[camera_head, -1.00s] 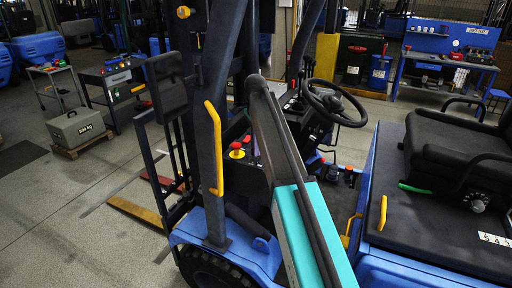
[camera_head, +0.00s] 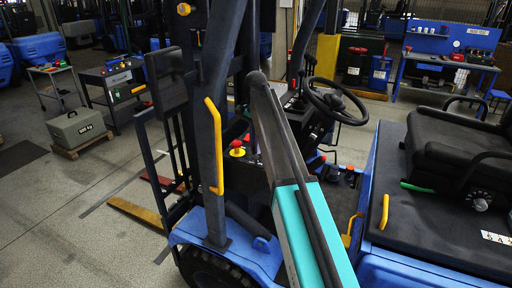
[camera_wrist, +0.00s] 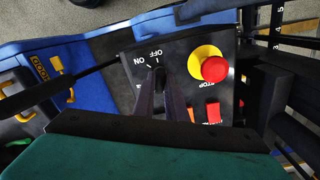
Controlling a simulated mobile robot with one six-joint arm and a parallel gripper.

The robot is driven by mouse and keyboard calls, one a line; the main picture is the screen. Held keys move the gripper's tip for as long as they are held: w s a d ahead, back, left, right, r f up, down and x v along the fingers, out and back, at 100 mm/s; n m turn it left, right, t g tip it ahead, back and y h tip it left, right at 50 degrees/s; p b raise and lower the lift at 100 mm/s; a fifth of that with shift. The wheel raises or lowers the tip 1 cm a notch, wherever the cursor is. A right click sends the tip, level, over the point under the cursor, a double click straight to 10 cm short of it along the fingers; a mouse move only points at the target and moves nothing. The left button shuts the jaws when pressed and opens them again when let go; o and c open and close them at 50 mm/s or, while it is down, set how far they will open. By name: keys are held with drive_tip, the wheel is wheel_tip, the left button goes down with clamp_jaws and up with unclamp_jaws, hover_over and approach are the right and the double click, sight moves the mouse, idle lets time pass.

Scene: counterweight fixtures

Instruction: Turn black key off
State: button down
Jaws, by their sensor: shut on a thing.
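In the wrist view, my gripper (camera_wrist: 159,84) points at a black control panel (camera_wrist: 190,48) on the blue forklift. Its two dark fingers are closed together on the black key (camera_wrist: 158,72), just below the ON and OFF markings. The fingers cover most of the key, so I cannot tell which marking it points to. In the head view my arm reaches into the forklift's cab, and the gripper and key are hidden there.
Right of the key is a red stop button (camera_wrist: 214,69) on a yellow base, with an orange switch (camera_wrist: 192,114) and a red switch (camera_wrist: 212,112) below it. The steering wheel (camera_head: 335,103), seat (camera_head: 455,150) and mast post (camera_head: 212,120) surround the arm.

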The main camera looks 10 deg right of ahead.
drive_tip(key=shift+n, duration=1.3)
drive_tip(key=shift+b, duration=0.3)
drive_tip(key=c, duration=1.8)
unclamp_jaws()
drive_tip(key=shift+r, duration=0.1)
drive_tip(key=shift+r+p, duration=0.55)
drive_tip(key=shift+r, duration=0.35)
wheel_tip(320, 180, up, 12)
drive_tip(key=p, duration=0.1)
drive_tip(key=shift+a, duration=0.1)
